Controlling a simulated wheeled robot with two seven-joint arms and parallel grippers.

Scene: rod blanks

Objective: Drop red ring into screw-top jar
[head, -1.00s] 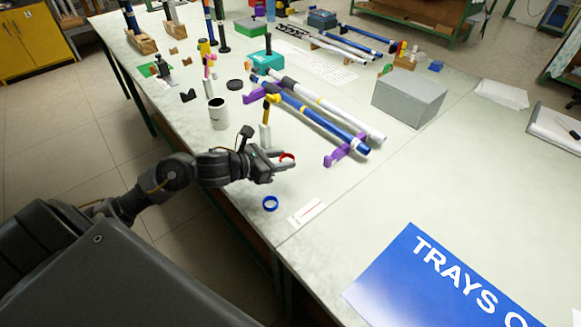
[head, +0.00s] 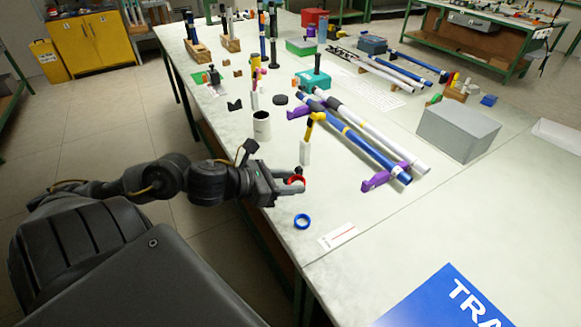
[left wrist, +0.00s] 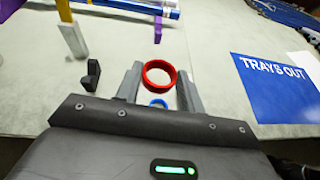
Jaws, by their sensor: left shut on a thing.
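My left gripper (head: 291,184) is shut on a red ring (head: 297,178) and holds it above the table near its front edge. In the left wrist view the ring (left wrist: 160,84) sits between the two finger tips, its opening showing. A white open jar (head: 262,128) with dark marks stands upright on the table, farther back and to the left of the gripper in the head view. A black round lid (head: 280,99) lies flat behind it. I cannot see inside the jar. My right gripper is not in view.
A blue ring (head: 302,221) lies on the table in front of the gripper, by a white card (head: 338,236). A yellow-and-white upright tool (head: 306,150) stands just behind the gripper. Blue and white rods (head: 367,150) rest on purple supports to the right. A grey box (head: 457,133) stands beyond.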

